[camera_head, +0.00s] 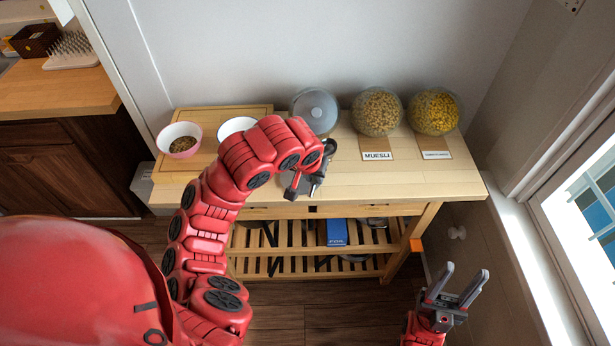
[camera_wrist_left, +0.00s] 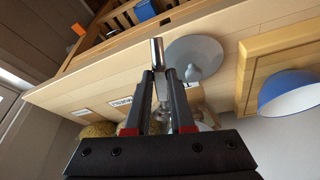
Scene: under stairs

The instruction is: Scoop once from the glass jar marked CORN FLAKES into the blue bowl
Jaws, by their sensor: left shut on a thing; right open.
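The jar of yellow flakes (camera_head: 433,111) stands at the back right of the table; the small label (camera_head: 437,155) before it is too small to read surely. The blue bowl (camera_wrist_left: 290,92) is on a wooden board; in the head view its pale inside (camera_head: 237,126) is partly hidden by my left arm. My left gripper (camera_head: 306,184) is over the table front, shut on a metal utensil (camera_wrist_left: 158,52), probably the scoop; its far end is partly hidden by the fingers. A grey lid (camera_wrist_left: 193,55) lies flat on the table beside it. My right gripper (camera_head: 456,285) is open and empty, low before the table's right end.
The MUESLI jar (camera_head: 377,111) and a grey-topped jar (camera_head: 315,109) stand left of the yellow flakes. A pink bowl (camera_head: 180,139) with brown contents is at the left of the board (camera_head: 165,168). The table's front right (camera_head: 425,184) is clear. A blue box (camera_head: 337,232) sits on the shelf below.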

